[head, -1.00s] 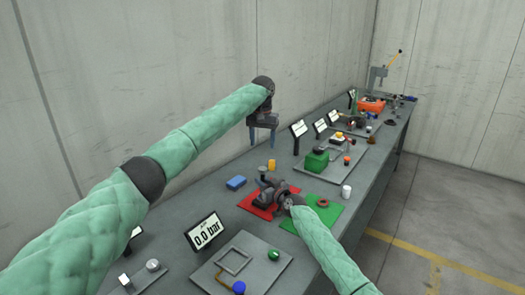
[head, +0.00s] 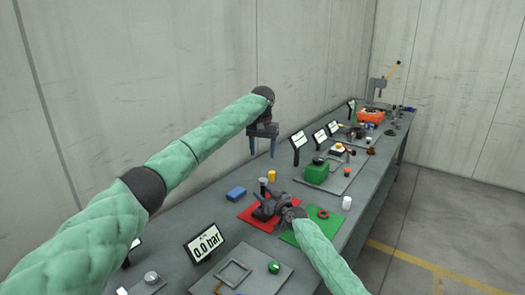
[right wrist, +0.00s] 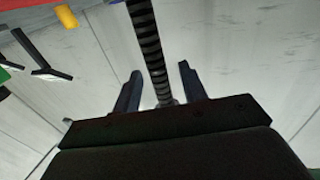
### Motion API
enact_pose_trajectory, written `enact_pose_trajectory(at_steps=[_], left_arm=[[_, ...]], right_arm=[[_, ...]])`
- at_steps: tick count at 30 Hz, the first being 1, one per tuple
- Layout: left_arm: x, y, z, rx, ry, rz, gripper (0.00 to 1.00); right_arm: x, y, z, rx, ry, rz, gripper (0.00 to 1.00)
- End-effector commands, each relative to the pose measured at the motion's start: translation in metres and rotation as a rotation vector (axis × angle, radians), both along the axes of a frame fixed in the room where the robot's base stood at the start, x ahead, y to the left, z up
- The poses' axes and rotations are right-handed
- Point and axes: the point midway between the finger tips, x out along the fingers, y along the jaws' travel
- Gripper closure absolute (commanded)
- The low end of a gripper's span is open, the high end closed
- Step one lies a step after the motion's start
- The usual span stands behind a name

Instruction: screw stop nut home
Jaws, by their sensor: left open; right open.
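A dark grey screw jack (head: 262,207) stands on the red mat (head: 249,214), partly hidden by my right gripper. A dark post with a wider top (head: 263,183) rises beside or from it; I cannot tell which. My right gripper (right wrist: 160,88) is open, with a dark threaded rod (right wrist: 147,35) running between its two fingers in the right wrist view. I cannot tell whether the fingers touch the rod. A dark red ring (head: 323,213), perhaps the stop nut, lies on the green mat (head: 333,224). My left gripper (head: 263,150) is open and empty, raised above the bench's back edge.
A blue block (head: 236,193), a yellow cylinder (head: 271,176) and a white cup (head: 346,202) stand around the mats. A display reading 0.0 bar (head: 205,238) and a grey plate (head: 265,258) are nearer. A green box (head: 317,173) stands farther along the bench.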

Motion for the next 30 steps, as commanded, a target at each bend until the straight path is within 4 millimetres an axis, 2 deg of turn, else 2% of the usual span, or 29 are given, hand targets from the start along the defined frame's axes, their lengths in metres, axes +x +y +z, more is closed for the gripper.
enact_pose_trajectory(at_steps=[12,18,30], left_arm=[[0.0,0.0,-0.017,0.0,0.0,0.0,0.41],[0.0,0.0,-0.019,0.0,0.0,0.0,0.41],[0.0,0.0,-0.018,0.0,0.0,0.0,0.41]], right_arm=[[-0.048,-0.035,-0.003,0.002,0.001,0.0,0.58],[-0.055,-0.041,-0.002,0.0,0.001,-0.001,0.58],[-0.055,-0.041,-0.001,0.001,0.002,0.0,0.58]])
